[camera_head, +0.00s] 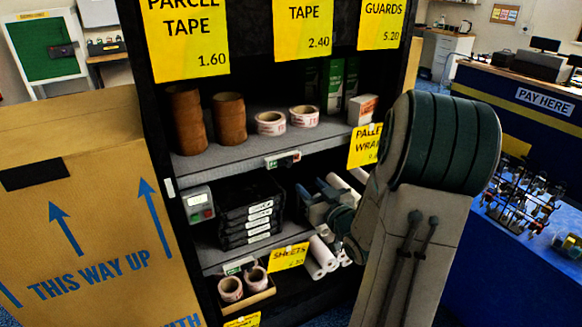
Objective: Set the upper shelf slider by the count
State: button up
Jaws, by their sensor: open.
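The upper shelf slider (283,160) is a small pale strip with green and red marks on the front edge of the upper shelf (215,163). Its exact setting is too small to read. On that shelf stand brown tape rolls (229,120) in two stacks, two white and red tape rolls (271,123), green boxes (335,85) and a small white and red box (362,110). My gripper (318,200) is open, below and right of the slider, in front of the lower shelf. My arm partly hides it and the shelf's right end.
A second slider (239,266) is on the lower shelf edge. A grey box with red and green buttons (199,205) is at the left post. Black trays (248,222) and white rolls (325,252) are below. A large carton (90,220) stands close left; a blue counter (530,250) is right.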

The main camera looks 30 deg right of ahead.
aim_at(289, 165)
jog(key=w+p, duration=0.1)
jog(key=w, duration=0.4)
jog(key=w+p, duration=0.1)
jog(key=w, duration=0.5)
jog(key=shift+w+a, duration=0.2)
jog(key=shift+w, duration=0.1)
grip_shut()
